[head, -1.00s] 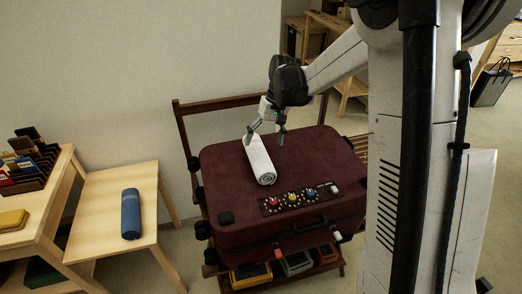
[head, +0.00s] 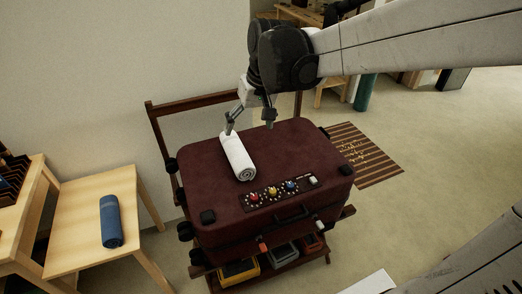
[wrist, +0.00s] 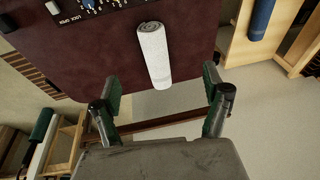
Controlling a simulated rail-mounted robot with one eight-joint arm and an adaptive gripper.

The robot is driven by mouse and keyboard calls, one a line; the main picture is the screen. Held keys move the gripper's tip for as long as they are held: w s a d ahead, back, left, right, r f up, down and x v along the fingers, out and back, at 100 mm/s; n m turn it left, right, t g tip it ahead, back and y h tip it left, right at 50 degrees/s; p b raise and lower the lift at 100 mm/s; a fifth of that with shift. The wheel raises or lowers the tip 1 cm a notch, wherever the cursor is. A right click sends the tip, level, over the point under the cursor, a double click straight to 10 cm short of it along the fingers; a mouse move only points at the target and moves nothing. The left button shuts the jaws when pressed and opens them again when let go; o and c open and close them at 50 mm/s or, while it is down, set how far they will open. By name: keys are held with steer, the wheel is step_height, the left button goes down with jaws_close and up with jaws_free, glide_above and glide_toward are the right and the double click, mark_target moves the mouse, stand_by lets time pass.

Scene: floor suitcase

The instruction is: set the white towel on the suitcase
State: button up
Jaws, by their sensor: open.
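A rolled white towel (head: 238,157) lies on top of the dark red suitcase (head: 285,150), left of the middle of the lid. It also shows in the wrist view (wrist: 154,56), lying flat on the lid beyond my fingertips. My gripper (head: 250,127) is above the back part of the suitcase, close to the towel's far end in the head view. In the wrist view its two fingers (wrist: 161,90) are spread wide with nothing between them, and the towel's near end lies just ahead of the gap. The towel looks free of both fingers.
A control panel with coloured knobs (head: 280,191) is at the lid's front edge. A blue rolled towel (head: 110,221) lies on a wooden bench (head: 75,228) at left. The suitcase rests on a dark wooden rack (head: 152,125) with bins below. A striped mat (head: 362,160) lies at right.

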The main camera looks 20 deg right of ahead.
steer(key=s+t+h, duration=0.1)
steer(key=s+t, duration=0.3)
steer(key=s, duration=1.2)
steer(key=shift+s+a, duration=0.4)
